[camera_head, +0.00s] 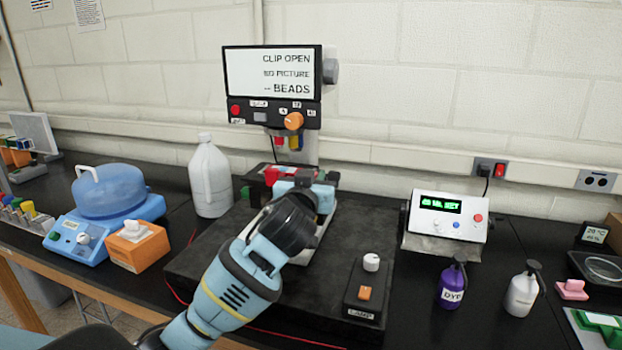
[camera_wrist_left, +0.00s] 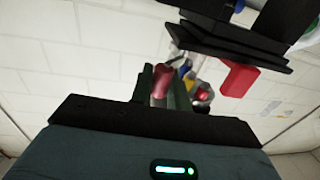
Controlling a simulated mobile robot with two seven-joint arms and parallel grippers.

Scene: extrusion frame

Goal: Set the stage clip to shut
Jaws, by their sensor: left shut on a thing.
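The microscope (camera_head: 270,105) stands on a dark base behind my left arm. Its screen (camera_head: 275,73) reads "CLIP OPEN", "NO PICTURE" and "BEADS". My left gripper (camera_head: 303,178) is at the stage, with its wrist covering most of the stage. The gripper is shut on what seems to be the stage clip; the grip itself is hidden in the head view. A red part (camera_head: 271,175) shows just left of the gripper. The left wrist view shows the dark fingers (camera_wrist_left: 161,90), with a red cylinder between them in the picture and a red block (camera_wrist_left: 238,80) to the right. My right gripper is out of view.
A lamp control box (camera_head: 367,285) sits at the base's front right. A white jug (camera_head: 209,178), an orange box (camera_head: 138,245) and a blue water bath (camera_head: 108,200) stand left. A display unit (camera_head: 444,213), a purple bottle (camera_head: 452,285) and a white bottle (camera_head: 522,292) stand right.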

